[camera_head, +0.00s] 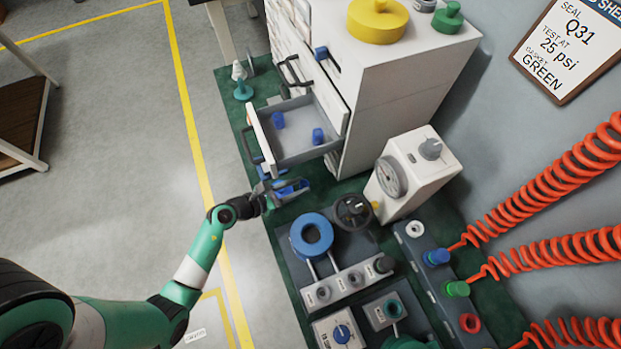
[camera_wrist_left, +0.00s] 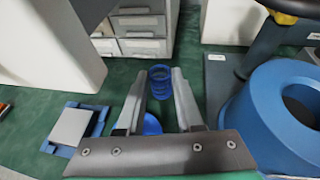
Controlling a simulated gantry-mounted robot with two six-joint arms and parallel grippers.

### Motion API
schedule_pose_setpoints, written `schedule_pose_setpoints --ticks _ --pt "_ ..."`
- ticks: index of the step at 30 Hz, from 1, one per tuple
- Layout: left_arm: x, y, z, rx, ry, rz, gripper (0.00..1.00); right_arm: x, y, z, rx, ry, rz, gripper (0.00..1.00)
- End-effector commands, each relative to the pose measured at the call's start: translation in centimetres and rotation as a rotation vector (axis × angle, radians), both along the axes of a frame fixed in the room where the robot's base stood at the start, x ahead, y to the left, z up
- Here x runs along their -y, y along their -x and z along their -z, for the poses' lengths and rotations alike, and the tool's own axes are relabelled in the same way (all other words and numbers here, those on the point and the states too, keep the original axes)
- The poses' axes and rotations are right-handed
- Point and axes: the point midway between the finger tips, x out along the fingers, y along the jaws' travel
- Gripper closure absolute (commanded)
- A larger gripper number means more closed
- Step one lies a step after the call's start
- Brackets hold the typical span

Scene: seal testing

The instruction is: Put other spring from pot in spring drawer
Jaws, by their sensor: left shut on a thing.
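My left gripper (camera_head: 268,187) is low over the green mat, just in front of the open drawer. In the left wrist view its fingers (camera_wrist_left: 160,85) are shut on a blue coiled spring (camera_wrist_left: 160,75), held upright at the fingertips. A round blue thing (camera_wrist_left: 152,124), perhaps the pot, shows partly between the fingers, below the spring. The open grey drawer (camera_head: 301,151) of the white cabinet holds two small blue pieces (camera_head: 278,120) (camera_head: 318,136); I cannot tell whether they are springs. The held spring is not clear in the head view. My right gripper is not in view.
A blue ring-shaped part (camera_head: 311,235) and a dark handwheel (camera_head: 352,210) stand right of the gripper. A white gauge box (camera_head: 415,175) is beyond. A blue holder (camera_wrist_left: 98,128) with a grey block lies left in the wrist view. The drawer front (camera_head: 262,140) juts over the mat.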

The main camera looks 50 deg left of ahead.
Motion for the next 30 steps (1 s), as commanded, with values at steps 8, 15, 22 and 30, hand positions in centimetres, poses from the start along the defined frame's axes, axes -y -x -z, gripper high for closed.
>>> schedule_pose_setpoints --ticks 8,15,22,30 --pt "0.5 -4.2 0.0 0.001 0.0 0.0 1.0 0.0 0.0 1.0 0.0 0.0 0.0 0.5" --pt "0.5 -4.3 1.0 -0.001 0.0 -0.001 1.0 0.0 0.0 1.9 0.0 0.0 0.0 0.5" --pt "0.5 -4.3 3.9 0.0 0.002 -0.001 1.0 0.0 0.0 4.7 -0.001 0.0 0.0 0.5" --pt "0.5 -4.3 3.7 -0.001 0.002 -0.001 1.0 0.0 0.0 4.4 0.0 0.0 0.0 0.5"
